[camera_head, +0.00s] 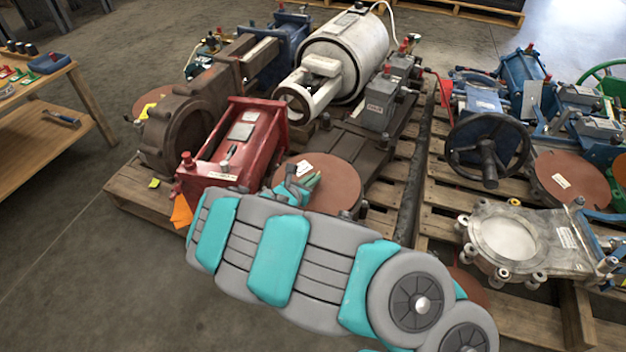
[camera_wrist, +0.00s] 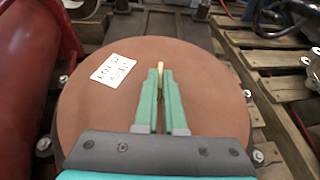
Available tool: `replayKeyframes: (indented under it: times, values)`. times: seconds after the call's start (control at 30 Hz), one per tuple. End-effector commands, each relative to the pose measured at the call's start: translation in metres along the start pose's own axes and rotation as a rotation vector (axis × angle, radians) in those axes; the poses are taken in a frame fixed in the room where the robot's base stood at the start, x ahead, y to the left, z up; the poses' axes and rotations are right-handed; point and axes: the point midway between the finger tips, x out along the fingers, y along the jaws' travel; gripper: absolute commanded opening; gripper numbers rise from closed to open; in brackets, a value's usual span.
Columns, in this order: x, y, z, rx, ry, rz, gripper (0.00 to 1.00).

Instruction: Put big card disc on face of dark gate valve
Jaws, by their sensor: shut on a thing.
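A big reddish-brown card disc (camera_head: 335,188) with a white paper label lies roughly flat over the round flange end of a dark gate valve (camera_head: 364,150). In the wrist view the disc (camera_wrist: 95,115) fills the middle, with bolt ends showing around its rim. The disc hides the valve's face, so I cannot tell whether it touches it. My gripper (camera_head: 308,180), with green fingers, is over the disc. In the wrist view my gripper (camera_wrist: 161,95) is shut on a thin pale upright tab at the disc's middle.
A red actuator (camera_head: 240,145) stands close on the left, beside a brown rusty valve (camera_head: 180,130). A white cylinder (camera_head: 345,50) lies behind. On the right pallet are a black handwheel (camera_head: 488,150), another brown disc (camera_head: 572,180) and a pale valve (camera_head: 535,240). Floor is clear at lower left.

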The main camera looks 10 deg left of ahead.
Motion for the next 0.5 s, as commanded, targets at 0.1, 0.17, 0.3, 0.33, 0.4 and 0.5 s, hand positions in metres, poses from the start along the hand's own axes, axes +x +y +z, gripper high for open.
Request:
replayKeyframes:
  times: [0.1, 0.17, 0.3, 0.33, 0.4, 0.5]
  values:
    - [0.0007, -0.0002, -0.0016, 0.0, 0.0, 0.0, 0.0]
    - [0.0014, -0.0003, -0.0034, -0.001, 0.0, -0.001, 0.0]
    - [0.001, -0.0001, -0.0027, 0.0, 0.0, 0.0, 0.23]
    - [0.001, -0.0001, -0.0027, 0.0, 0.0, 0.0, 0.26]
    - [0.001, -0.0002, -0.0027, 0.0, 0.0, 0.0, 0.34]
    - [0.0009, -0.0001, -0.0027, -0.001, 0.0, 0.0, 0.37]
